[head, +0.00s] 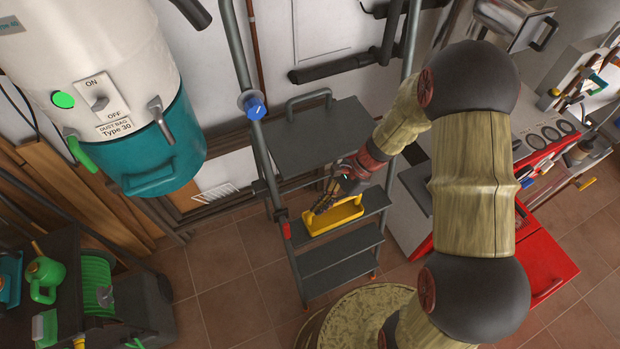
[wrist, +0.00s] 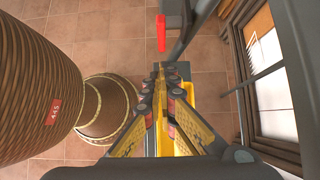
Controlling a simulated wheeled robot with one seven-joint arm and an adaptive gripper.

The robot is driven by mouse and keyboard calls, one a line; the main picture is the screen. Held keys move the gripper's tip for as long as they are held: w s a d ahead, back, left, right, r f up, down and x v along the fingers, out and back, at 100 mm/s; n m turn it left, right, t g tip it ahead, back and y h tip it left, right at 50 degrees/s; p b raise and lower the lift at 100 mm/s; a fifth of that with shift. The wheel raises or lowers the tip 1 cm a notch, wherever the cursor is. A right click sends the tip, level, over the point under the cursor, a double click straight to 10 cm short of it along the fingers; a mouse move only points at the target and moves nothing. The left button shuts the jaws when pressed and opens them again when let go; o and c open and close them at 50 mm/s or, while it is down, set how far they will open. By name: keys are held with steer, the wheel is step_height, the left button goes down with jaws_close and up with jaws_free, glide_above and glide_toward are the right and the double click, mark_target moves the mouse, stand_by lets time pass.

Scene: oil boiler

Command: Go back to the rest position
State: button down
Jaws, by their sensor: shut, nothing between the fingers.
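My gripper (head: 325,202) is at the ladder in the head view, just above or beside the yellow tray (head: 335,216) that sits on a ladder step. The wrist view shows my gripper (wrist: 157,75) with its fingertips together and nothing between them. Part of the yellow tray (wrist: 186,146) shows behind the fingers there. Whether the fingers touch the tray I cannot tell. My arm reaches in from the right of the head view, bent at its dark joints.
The grey stepladder (head: 342,262) stands in the middle, against the wall pipes. A white and teal dust-bag machine (head: 155,140) is at the left, above a dark shelf with a green watering can (head: 45,278). A red cabinet (head: 545,255) stands at the right. Tiled floor shows left of the ladder.

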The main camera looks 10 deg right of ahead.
steer(key=s+d+r+n+g+h, duration=0.1)
steer(key=s+d+r+n+h, duration=0.1)
steer(key=s+d+r+n, duration=0.3)
steer(key=s+d+r+n+t+h+b, duration=0.1)
steer(key=s+r+n+t, duration=0.1)
steer(key=r, duration=0.5)
steer(key=s+d+r+n+t+h+b, duration=0.1)
steer(key=s+r+n+t+h+b, duration=0.1)
steer(key=r, duration=0.6)
steer(key=s+d+r+n+t+h+b, duration=0.2)
steer(key=s+r+n+t, duration=0.2)
steer(key=r, duration=0.3)
steer(key=shift+s+r+n+t, duration=0.25)
steer(key=shift+n+t, duration=0.15)
steer(key=shift+n, duration=0.4)
steer(key=c, duration=2.6)
jaws_free()
